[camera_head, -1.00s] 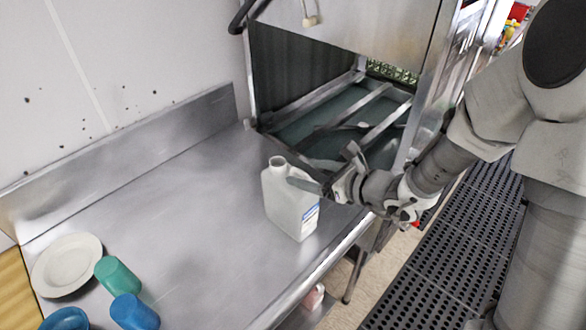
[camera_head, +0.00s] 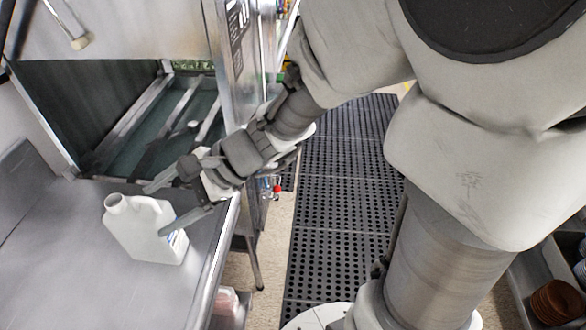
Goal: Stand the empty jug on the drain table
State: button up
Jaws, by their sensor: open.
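The white jug (camera_head: 140,232) stands upright on the steel drain table (camera_head: 60,265), near the table's right end by the dishwasher opening. Its cap is off and its open mouth faces up. Part of a blue and white label shows on its right side. My gripper (camera_head: 155,208) is open beside the jug's upper right. One finger is behind the jug's top and the other is in front of its right side. I cannot tell whether either finger touches it. The inside of the jug is not visible.
The dishwasher (camera_head: 130,120) stands open behind the table, with rails inside. A perforated black floor mat (camera_head: 340,200) runs to the right. A pinkish container (camera_head: 228,303) is below the table edge. Brown stacked dishes (camera_head: 556,300) are at lower right. The table left of the jug is clear.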

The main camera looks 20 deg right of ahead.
jog(key=s+d+r+n+t+h, duration=0.1)
jog(key=s+d+r+n+h, duration=0.1)
jog(key=d, duration=0.4)
jog(key=s+d+r+n+t+h, duration=0.1)
jog(key=s+d+r+n+h, duration=0.1)
jog(key=d+n+h, duration=0.3)
jog(key=s+d+r+n+t+h, duration=0.1)
jog(key=s+d+r+n+h, duration=0.2)
jog(key=d+n, duration=0.3)
jog(key=s+d+h, duration=0.1)
jog(key=d, duration=0.2)
jog(key=shift+s+d+n, duration=0.2)
jog(key=shift+s+n, duration=0.1)
jog(key=shift+n, duration=0.1)
